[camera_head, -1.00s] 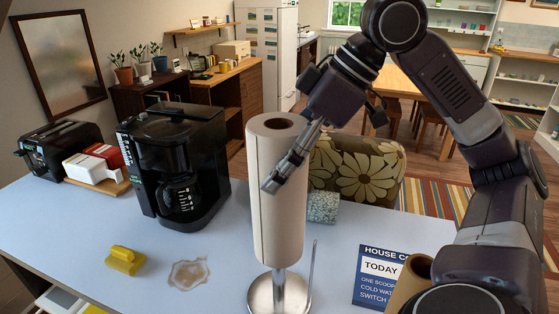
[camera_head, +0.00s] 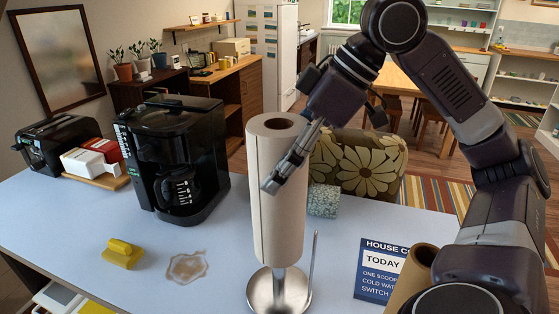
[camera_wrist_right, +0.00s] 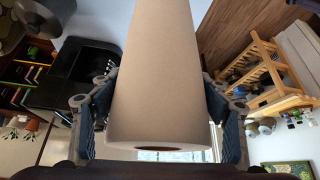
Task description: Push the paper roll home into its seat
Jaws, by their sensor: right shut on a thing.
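The tall white paper roll (camera_head: 278,190) stands upright around the post of a metal holder. Its lower end sits above the round steel base (camera_head: 279,293), with a short length of bare post showing between them. A thin side rod (camera_head: 312,260) rises at the right of the base. My right gripper (camera_head: 279,180) reaches in from the right and is shut on the upper part of the roll. In the right wrist view its two fingers (camera_wrist_right: 158,118) press on opposite sides of the roll, with the open core end visible. My left gripper is out of view.
A black coffee maker (camera_head: 172,160) stands left of the roll. A yellow sponge (camera_head: 121,254) and a brown spill (camera_head: 187,267) lie at the front left.

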